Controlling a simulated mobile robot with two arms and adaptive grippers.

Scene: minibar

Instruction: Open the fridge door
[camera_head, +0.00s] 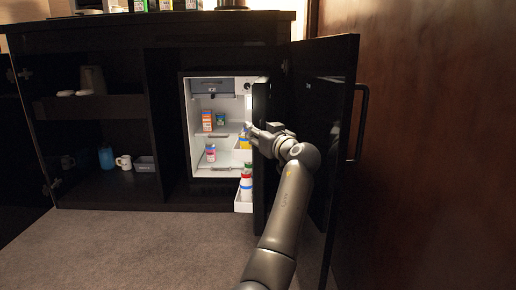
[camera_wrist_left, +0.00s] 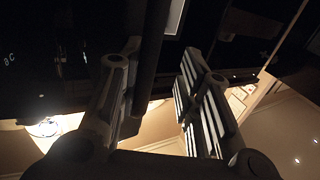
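The mini fridge (camera_head: 188,130) sits inside the dark cabinet, with its lit white interior showing. Its black fridge door (camera_head: 261,165) stands swung open toward the viewer, with white racks (camera_head: 243,205) on its inner side. In the left wrist view, the fingers of my left gripper (camera_wrist_left: 160,95) are spread apart, with a dark panel edge near the left finger. I cannot tell whether they touch the door. My right gripper is not in view.
A tall black cabinet door (camera_head: 340,90) with a bar handle (camera_head: 359,122) stands open just right of my left arm. Small cartons (camera_head: 208,121) and a can (camera_head: 211,153) stand inside the fridge. Open shelves with a mug (camera_head: 124,162) are at left. The carpet (camera_head: 130,245) in front is clear.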

